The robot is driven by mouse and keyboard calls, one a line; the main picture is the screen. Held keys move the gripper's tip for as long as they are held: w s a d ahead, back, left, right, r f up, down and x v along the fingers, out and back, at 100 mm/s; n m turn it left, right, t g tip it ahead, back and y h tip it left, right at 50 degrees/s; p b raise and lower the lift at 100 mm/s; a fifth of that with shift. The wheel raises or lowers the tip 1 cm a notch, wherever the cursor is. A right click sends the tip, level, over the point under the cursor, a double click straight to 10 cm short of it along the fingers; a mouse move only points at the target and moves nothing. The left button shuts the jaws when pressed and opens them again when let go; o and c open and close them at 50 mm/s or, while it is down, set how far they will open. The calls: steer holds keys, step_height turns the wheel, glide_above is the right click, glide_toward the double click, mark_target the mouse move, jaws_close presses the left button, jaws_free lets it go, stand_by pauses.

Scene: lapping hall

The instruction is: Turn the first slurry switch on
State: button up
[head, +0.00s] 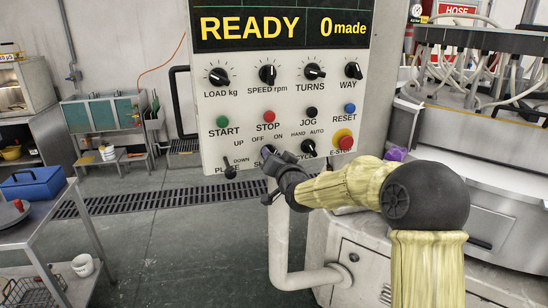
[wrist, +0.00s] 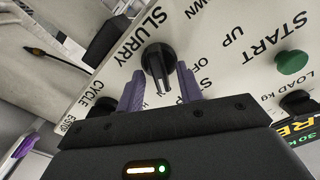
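The slurry switch is a black rotary knob (wrist: 158,62) beside the SLURRY label in the wrist view. A pale pointer line shows on its grip, but I cannot tell surely which mark it points to. My gripper (wrist: 160,86) is open, with one purple finger on either side of the knob and small gaps showing. In the head view my gripper (head: 280,176) is at the lower edge of the panel. It covers most of the SLURRY label there. The top of the knob (head: 267,150) shows just above it, under the OFF and ON marks.
The control panel (head: 220,105) carries a CYCLE knob (head: 308,147) to the right, a pulse lever (head: 230,170) to the left, and a red emergency stop (head: 343,139). Buttons and dials sit above. A grey pipe (head: 281,245) runs below.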

steer(key=shift+s, duration=0.1)
steer(key=b+v, duration=0.2)
steer(key=v, duration=1.5)
steer(key=shift+s, duration=0.15)
steer(key=s+d+f+g+h, duration=0.3)
steer(key=d+f+g+h, duration=0.15)
steer(key=f, duration=0.45)
steer(key=s+d+f+n+g+h, duration=0.1)
steer(key=s+d+f+g, duration=0.4)
steer(key=s+f, duration=0.3)
steer(key=s+d+f+n+g+h, duration=0.1)
steer(key=s+d+f+g, duration=0.4)
steer(key=s, duration=0.5)
step_height(320, 180, up, 12)
steer(key=p, duration=1.2)
steer(key=shift+a, duration=0.45)
